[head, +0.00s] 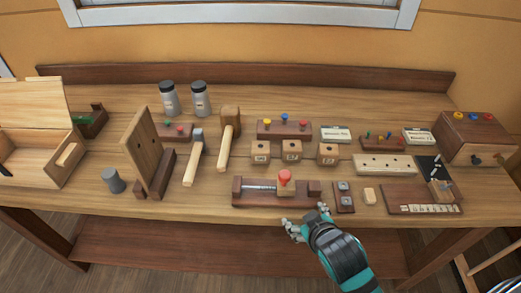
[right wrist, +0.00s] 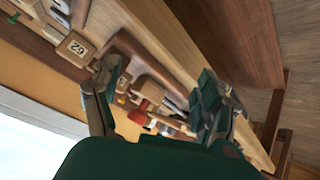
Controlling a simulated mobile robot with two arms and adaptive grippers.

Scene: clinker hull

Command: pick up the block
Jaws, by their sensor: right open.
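Several wooden blocks lie on the bench, and I cannot tell which one the task means. A small plain pale block (head: 369,196) lies near the front edge, right of centre. Three cubes with number labels, the left cube (head: 261,153), the middle cube (head: 291,150) and the right cube (head: 327,153), stand in a row behind the red-knobbed vice (head: 285,182). A numbered cube (right wrist: 75,47) also shows in the right wrist view. My right gripper (head: 307,218) is open and empty at the bench's front edge, just before the vice. My left gripper is out of view.
A mallet (head: 228,130) and a hammer (head: 194,160) lie left of the cubes. A pale strip with holes (head: 385,164), a numbered tray (head: 400,193) and a dark two-button plate (head: 343,197) crowd the right. An open wooden box (head: 60,165) stands at far left.

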